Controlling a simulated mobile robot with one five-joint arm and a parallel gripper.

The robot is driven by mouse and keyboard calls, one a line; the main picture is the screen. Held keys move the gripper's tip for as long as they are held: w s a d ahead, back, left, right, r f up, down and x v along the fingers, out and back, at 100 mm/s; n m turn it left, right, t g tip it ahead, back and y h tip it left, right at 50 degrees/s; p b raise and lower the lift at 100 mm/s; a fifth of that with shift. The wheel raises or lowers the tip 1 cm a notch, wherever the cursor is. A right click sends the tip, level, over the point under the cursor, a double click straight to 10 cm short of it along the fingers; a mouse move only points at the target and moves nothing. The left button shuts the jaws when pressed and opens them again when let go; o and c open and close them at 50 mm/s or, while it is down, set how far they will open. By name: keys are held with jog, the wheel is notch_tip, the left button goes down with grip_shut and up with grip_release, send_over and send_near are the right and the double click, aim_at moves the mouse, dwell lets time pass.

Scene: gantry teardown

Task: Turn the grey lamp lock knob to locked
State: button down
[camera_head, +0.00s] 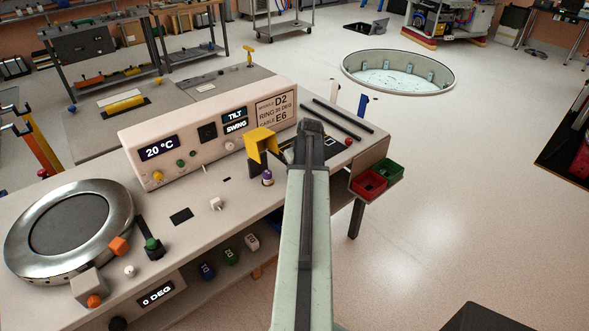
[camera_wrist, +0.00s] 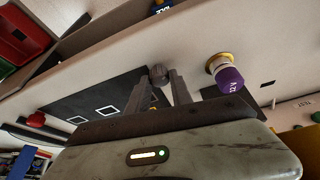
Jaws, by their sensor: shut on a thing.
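The grey knob (camera_wrist: 159,73) is a small dark grey round knob near the edge of the pale bench top, in the wrist view. My gripper (camera_wrist: 160,84) has one finger on each side of it and is shut on it. No mark on the knob is readable, so I cannot tell which way it is set. In the head view my arm reaches over the bench's right part and hides the knob.
A purple-capped part on a brass base (camera_wrist: 229,79) stands close to the right of my fingers. A yellow bracket (camera_head: 262,144) and the control panel (camera_head: 215,138) are left of my arm. Red (camera_head: 369,184) and green (camera_head: 389,172) bins hang at the bench's right end.

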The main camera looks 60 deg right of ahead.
jog(key=shift+a+m, duration=0.1)
jog(key=shift+m, duration=0.5)
jog(key=c, duration=1.1)
grip_release()
jog(key=shift+c, duration=0.2)
jog(key=p+v, duration=0.7)
jog(key=v, duration=0.1)
jog(key=shift+w+f, duration=0.1)
